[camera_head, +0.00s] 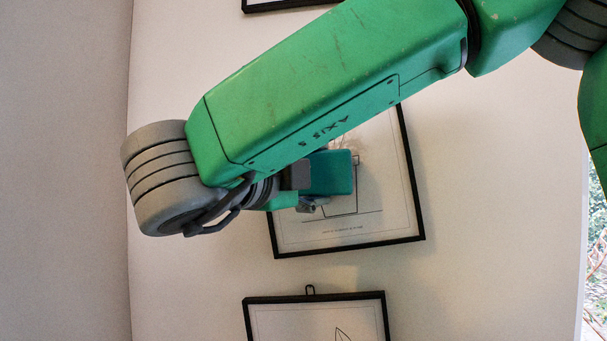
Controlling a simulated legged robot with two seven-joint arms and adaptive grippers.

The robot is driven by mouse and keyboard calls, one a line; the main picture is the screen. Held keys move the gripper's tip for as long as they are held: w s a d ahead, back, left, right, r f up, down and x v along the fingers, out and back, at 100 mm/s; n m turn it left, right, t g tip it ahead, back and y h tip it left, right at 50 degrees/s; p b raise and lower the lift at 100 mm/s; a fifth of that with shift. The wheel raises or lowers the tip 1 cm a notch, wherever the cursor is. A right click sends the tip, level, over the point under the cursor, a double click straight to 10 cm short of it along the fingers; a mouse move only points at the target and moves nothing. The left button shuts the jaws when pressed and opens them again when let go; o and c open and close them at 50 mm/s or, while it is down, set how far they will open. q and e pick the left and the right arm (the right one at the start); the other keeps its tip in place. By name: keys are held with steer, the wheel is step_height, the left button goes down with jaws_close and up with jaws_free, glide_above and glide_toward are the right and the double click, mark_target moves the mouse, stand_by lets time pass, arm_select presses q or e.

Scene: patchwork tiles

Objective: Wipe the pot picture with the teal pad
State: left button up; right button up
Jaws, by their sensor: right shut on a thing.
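The pot picture (386,218) hangs on the white wall in a thin black frame, a little tilted. A line drawing of a pot shows in its lower part; my right arm hides its upper left. The teal pad (338,173) is in front of the drawing and covers part of the pot. Whether the pad touches the picture, I cannot tell. My left gripper is not in view.
Another black-framed picture (290,320) hangs below, cut off by the lower edge, with a small hook on top. A third frame (283,5) shows at the top edge. A wall corner is at the left, a window (597,240) at the right.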

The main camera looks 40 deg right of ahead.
mark_target(376, 165)
steer(key=shift+s+d+r+p, duration=0.25)
steer(key=shift+s+d+p, duration=0.35)
steer(key=shift+s+d, duration=0.15)
steer(key=shift+s+d+p, duration=0.4)
steer(key=shift+s+d, duration=0.2)
steer(key=shift+s+d+r+p, duration=0.35)
steer(key=shift+s+p, duration=0.15)
steer(key=shift+p, duration=0.7)
steer(key=shift+s+d+r+p, duration=0.1)
steer(key=shift+s+d+p, duration=0.5)
steer(key=shift+p, duration=0.45)
steer(key=shift+s+d+p, duration=0.1)
steer(key=shift+s+p, duration=0.2)
